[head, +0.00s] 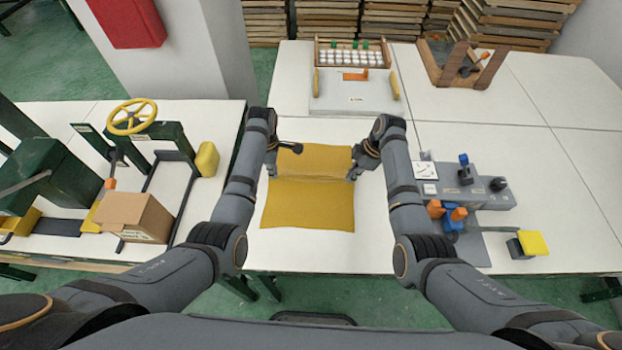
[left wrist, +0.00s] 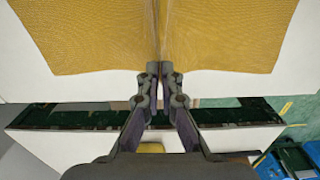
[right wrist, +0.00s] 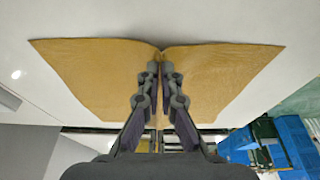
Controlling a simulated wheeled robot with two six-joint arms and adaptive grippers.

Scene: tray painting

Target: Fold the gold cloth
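The gold cloth (head: 308,205) lies spread on the white table between my two arms, with a raised crease running across it from side to side. My left gripper (head: 271,174) is at its left edge, at the crease. In the left wrist view its fingers are closed on the cloth (left wrist: 90,35), pinching it into a ridge. My right gripper (head: 351,178) is at the right edge, opposite the left one. In the right wrist view its fingers are closed on the cloth (right wrist: 100,70), which is gathered at the tips.
A grey control panel (head: 470,190) with levers stands right of the cloth. A cardboard box (head: 133,215) and green machinery with a yellow wheel (head: 132,116) are at left. Bare table surrounds the cloth.

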